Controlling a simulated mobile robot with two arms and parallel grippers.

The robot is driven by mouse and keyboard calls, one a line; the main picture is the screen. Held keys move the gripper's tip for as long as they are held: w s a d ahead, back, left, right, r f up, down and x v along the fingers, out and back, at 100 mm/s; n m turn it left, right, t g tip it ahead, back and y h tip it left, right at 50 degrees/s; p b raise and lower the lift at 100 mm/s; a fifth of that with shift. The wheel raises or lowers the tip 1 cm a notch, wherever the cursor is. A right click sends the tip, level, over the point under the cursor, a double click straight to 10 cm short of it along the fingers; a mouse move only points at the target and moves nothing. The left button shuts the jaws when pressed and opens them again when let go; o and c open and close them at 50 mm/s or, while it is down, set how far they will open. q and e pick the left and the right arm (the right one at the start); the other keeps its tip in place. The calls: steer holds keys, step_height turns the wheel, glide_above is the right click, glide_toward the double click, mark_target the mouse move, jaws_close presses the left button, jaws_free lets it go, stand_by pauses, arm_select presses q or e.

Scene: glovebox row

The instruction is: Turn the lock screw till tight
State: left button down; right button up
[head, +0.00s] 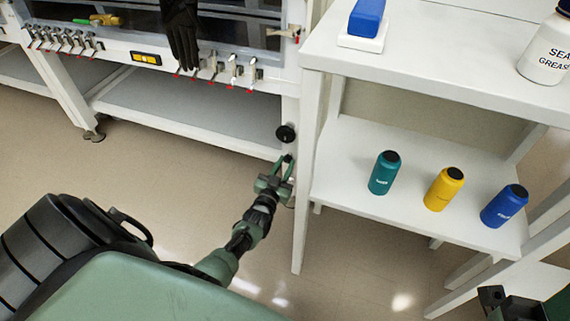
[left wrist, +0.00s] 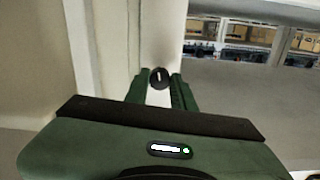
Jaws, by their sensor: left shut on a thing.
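The lock screw (left wrist: 159,77) shows in the left wrist view as a dark round head with a pale mark, between my left fingertips. In the head view a small dark piece (head: 288,158) shows at the same fingertips, low on the white post. My left gripper (head: 284,161) is shut on it; in the left wrist view its green fingers (left wrist: 158,88) stand either side of the head. A larger black round knob (head: 285,133) sits just above on the post. A dark part of my right arm's end (head: 492,298) shows at the lower right; its jaws are unclear.
The white glovebox frame (head: 190,108) stands behind, with a black glove (head: 182,35) hanging and a row of small valves. A white shelf (head: 335,190) to the right holds teal (head: 384,173), yellow (head: 443,189) and blue (head: 504,206) bottles. The floor between is clear.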

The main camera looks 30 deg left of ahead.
arm_select(q)
steer(key=shift+m, duration=0.8)
steer(key=shift+f, duration=0.1)
steer(key=c, duration=1.2)
jaws_free()
steer(key=shift+s, duration=0.1)
